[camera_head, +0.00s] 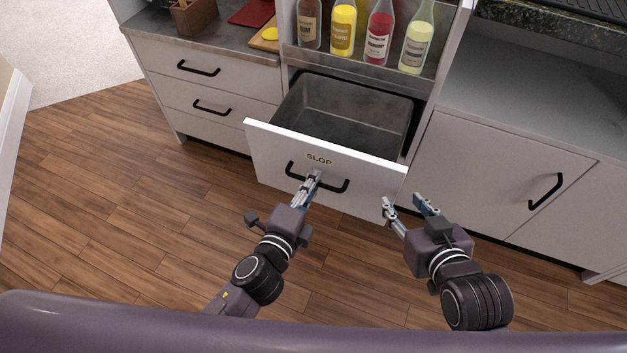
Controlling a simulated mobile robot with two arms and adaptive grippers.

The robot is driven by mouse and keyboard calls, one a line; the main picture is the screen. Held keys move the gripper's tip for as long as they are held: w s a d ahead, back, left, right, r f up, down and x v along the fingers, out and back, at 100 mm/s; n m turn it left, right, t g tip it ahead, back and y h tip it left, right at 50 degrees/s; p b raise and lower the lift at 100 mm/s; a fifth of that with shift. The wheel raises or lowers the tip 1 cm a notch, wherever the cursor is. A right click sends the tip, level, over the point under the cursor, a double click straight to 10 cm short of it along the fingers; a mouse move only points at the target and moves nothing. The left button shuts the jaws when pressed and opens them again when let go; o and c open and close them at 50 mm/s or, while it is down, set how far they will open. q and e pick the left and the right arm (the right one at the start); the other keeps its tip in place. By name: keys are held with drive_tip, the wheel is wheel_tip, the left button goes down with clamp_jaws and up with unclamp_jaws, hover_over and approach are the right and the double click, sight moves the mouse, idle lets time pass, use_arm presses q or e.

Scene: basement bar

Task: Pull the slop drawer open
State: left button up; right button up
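The slop drawer (278,143) has a white front marked SLOP and stands pulled out from the cabinet, with a grey metal bin (345,108) inside it. Its black bar handle (331,186) runs across the front. My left gripper (313,177) is at the handle's middle, its fingers close together around the bar; the fingers hide part of the bar. My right gripper (406,204) is open and empty, just right of the drawer front's lower right corner.
Bottles (378,32) stand on the metal shelf above the drawer. White drawers (200,83) are at left, and a white cupboard door (490,170) with a black handle is at right. Wooden floor (120,190) is clear at left.

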use_arm(q)
drive_tip(key=v, duration=0.7)
drive_tip(key=shift+s, duration=0.1)
idle(0.4)
